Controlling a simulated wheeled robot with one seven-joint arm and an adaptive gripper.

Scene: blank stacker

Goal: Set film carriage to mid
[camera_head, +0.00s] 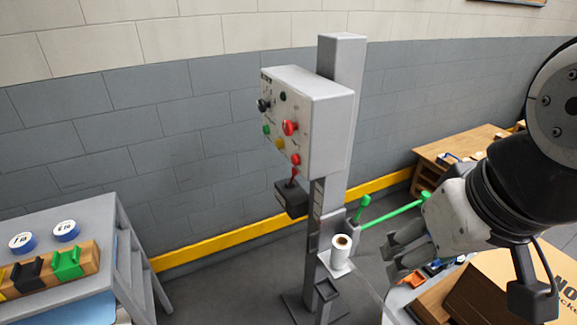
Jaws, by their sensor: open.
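A grey post (343,110) stands in the middle of the head view. Low on it a small carriage plate (335,270) carries a white film roll (341,252). An upright green handle (362,207) stands just behind and right of the roll. A green bar (395,213) runs from near it up to the right, towards my wrist. Small pale labels are on the post above the carriage, too small to read. My gripper (396,252) is open, to the right of the roll and apart from it. My arm comes in from the right.
A control box (305,120) with coloured knobs and a red-handled lever box (291,199) are on the post. A grey table (60,215) with coloured blocks and blue-rimmed rolls stands at left. A wooden desk (465,145) and a cardboard box (500,290) are at right.

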